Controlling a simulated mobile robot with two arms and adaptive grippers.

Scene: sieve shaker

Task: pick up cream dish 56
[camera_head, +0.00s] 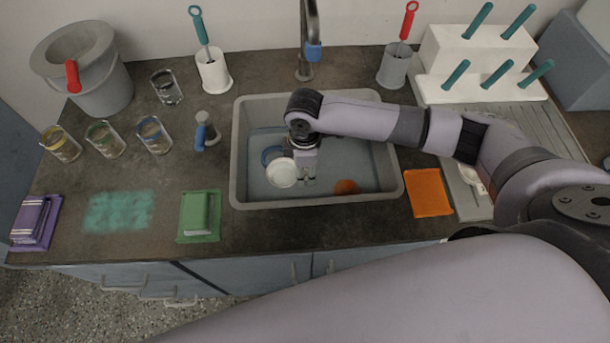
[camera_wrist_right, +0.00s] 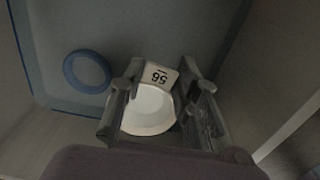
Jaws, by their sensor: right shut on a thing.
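The cream dish 56 (camera_head: 282,173) is in the grey sink (camera_head: 241,178), at its left front part. In the right wrist view the dish (camera_wrist_right: 148,112) shows a white tab marked 56 between my fingers. My right gripper (camera_head: 307,177) reaches down into the sink at the dish's right side. In the wrist view my right gripper (camera_wrist_right: 158,105) has one finger on each side of the tab and is shut on the dish. Whether the dish is clear of the sink floor I cannot tell. My left gripper is not in view.
A blue round dish (camera_head: 268,153) lies behind the cream dish; it also shows in the wrist view (camera_wrist_right: 69,73). An orange round thing (camera_head: 346,187) is in the sink. The tap (camera_head: 309,45) stands behind. A green cloth (camera_head: 199,214) and orange cloth (camera_head: 429,192) flank the sink.

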